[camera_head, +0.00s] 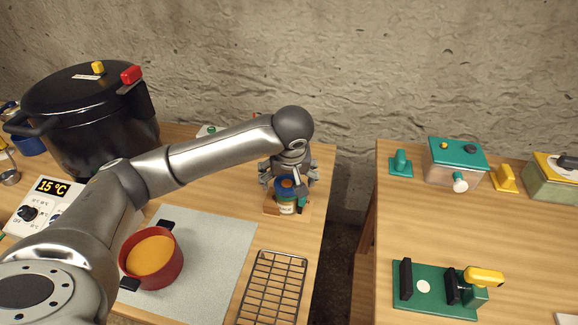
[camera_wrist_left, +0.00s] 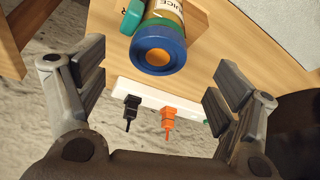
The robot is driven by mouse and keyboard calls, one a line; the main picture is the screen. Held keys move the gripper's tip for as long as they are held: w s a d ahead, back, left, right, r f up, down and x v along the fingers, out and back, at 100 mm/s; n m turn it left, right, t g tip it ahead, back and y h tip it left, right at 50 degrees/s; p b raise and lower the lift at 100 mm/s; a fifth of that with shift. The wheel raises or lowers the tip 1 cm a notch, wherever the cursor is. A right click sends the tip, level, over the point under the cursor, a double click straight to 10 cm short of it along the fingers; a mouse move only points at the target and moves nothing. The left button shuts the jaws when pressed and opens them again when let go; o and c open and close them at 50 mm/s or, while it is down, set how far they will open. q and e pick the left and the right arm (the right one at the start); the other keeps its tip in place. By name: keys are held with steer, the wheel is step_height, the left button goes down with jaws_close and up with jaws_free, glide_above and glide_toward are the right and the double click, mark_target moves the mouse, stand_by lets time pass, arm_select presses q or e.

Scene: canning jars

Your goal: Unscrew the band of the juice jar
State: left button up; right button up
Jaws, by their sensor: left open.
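The juice jar (camera_head: 286,206) stands in a small wooden holder (camera_head: 271,207) near the right edge of the left table. Its blue band (camera_wrist_left: 160,44) surrounds an orange centre in the left wrist view, and part of the label on the jar (camera_wrist_left: 166,10) shows there. A green clamp piece (camera_wrist_left: 132,17) sits beside the jar. My left gripper (camera_head: 288,178) is above the jar, pointing down. Its fingers are wide apart and empty in the left wrist view (camera_wrist_left: 157,88), with the band toward the top between them, apart from both. My right gripper is not in view.
A black pressure pot (camera_head: 90,115), a red pot (camera_head: 165,275) with orange content and a wire rack (camera_head: 272,285) share the left table. A white power strip (camera_wrist_left: 150,92) with black and orange plugs lies behind the jar. A gap separates the right table (camera_head: 500,225).

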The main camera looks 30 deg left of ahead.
mark_target(291, 185)
arm_select(q)
steer(key=shift+p+x, duration=0.3)
steer(key=shift+x, duration=1.95)
steer(key=c, duration=1.2)
steer(key=n, duration=0.3)
steer(key=n+g+y, duration=0.1)
steer(key=shift+w+d+n, duration=0.25)
steer(key=shift+d+n, duration=0.05)
steer(key=shift+w+d+n+g+y+b, duration=0.15)
steer(key=shift+n+g+y+b, duration=0.2)
steer(key=shift+n, duration=0.45)
steer(key=n+g, duration=0.1)
steer(key=n, duration=0.2)
steer(key=shift+w, duration=0.15)
steer(key=shift+f, duration=0.1)
